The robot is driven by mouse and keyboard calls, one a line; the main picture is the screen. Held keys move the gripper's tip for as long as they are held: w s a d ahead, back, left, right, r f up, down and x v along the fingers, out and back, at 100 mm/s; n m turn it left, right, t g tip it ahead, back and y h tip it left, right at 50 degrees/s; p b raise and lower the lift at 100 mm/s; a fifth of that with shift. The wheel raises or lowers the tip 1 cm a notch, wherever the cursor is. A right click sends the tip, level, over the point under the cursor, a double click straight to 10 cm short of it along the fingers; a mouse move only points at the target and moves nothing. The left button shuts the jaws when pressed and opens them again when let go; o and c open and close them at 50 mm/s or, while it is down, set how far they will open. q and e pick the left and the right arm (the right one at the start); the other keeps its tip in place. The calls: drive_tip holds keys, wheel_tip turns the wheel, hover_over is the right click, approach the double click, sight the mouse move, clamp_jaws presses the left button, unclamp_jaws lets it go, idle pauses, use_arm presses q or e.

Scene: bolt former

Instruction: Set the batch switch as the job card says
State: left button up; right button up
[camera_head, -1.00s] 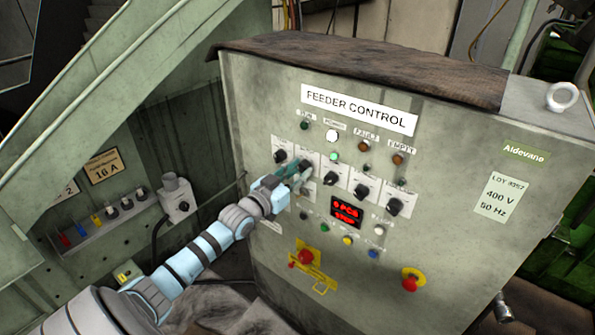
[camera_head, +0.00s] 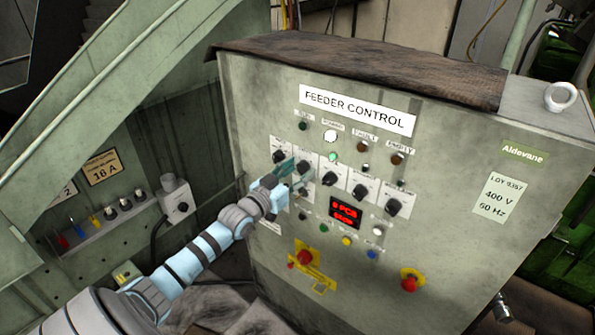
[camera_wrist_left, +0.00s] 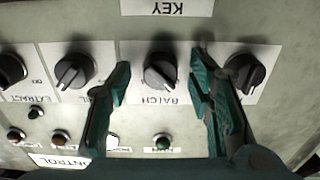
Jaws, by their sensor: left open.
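The batch switch (camera_wrist_left: 160,71) is a black rotary knob on a white plate marked BATCH, upside down in the left wrist view. Its white pointer line is slanted. In the head view the batch switch (camera_head: 303,166) is second from the left in the knob row, partly covered by my gripper. My left gripper (camera_head: 294,171) is open at the panel. In the left wrist view its teal fingers stand on either side of the batch knob, with gaps between. Whether the fingertips reach knob depth is unclear. No job card can be made out. My right gripper is out of view.
Neighbouring black knobs (camera_head: 329,178) sit close on both sides. A red display (camera_head: 346,213) reads 0 PCS and a second line, seemingly STOP. Below are small buttons (camera_head: 346,240), a red knob on yellow (camera_head: 305,257) and a red mushroom button (camera_head: 409,284).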

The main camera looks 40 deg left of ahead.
sight(306, 134)
use_arm(q)
wheel_tip(306, 134, up, 10)
idle(0.4)
drive_tip(key=shift+f, duration=0.1)
